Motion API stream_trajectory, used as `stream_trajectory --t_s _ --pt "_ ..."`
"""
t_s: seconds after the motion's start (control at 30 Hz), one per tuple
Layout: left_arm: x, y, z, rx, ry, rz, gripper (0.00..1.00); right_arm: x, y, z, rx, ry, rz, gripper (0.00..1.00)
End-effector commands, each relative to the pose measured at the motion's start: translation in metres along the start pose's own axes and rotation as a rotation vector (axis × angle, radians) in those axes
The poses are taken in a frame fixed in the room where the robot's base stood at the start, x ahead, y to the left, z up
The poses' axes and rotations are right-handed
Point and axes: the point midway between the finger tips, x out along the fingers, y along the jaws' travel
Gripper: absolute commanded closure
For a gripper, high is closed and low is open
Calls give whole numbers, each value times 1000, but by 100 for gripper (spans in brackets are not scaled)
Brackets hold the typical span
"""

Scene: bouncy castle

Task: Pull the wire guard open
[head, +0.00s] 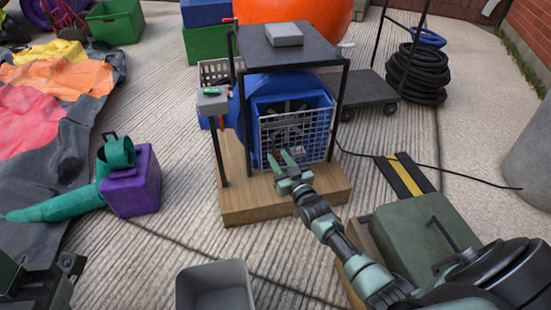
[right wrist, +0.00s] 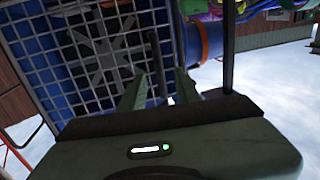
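The wire guard (head: 318,127) is a white grid over the front of the blue blower (head: 262,84), with a grey fan behind it. It looks upright across the blower's mouth; I cannot tell whether it stands slightly ajar. My right gripper (head: 281,157) is at the guard's lower left part, its two green fingers spread. In the right wrist view the guard (right wrist: 60,84) fills the upper left, and the open fingers (right wrist: 157,92) point towards its edge with a dark post between and beyond them. Contact is unclear.
The blower stands on a wooden base (head: 245,207) under a dark metal frame (head: 296,56). A small control box (head: 212,100) sits at its left. A purple block (head: 132,183), a grey bin (head: 215,287) and a yellow-striped ramp (head: 404,176) lie around. A black cable (head: 440,168) runs right.

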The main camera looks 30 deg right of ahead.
Motion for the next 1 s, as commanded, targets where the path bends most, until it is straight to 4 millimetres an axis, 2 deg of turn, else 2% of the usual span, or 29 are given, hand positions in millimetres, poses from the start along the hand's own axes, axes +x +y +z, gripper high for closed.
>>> stream_trajectory --t_s 0.03,0.2,0.53,0.57,0.6,0.67,1.0 --pt "-2 0 0 2 15 5 64 9 0 3 0 2 0 68" --pt "4 1 0 6 40 17 64 26 0 2 0 0 0 68" --pt "7 1 0 7 45 20 64 30 0 0 0 -2 0 68" --pt "7 1 0 7 45 20 64 30 0 0 0 -2 0 73" --pt "7 1 0 7 45 20 64 30 0 1 0 -2 0 84" --pt "7 1 0 7 45 20 64 30 0 1 0 -2 0 100" --pt "7 2 0 6 45 20 64 30 0 1 0 -2 0 100"
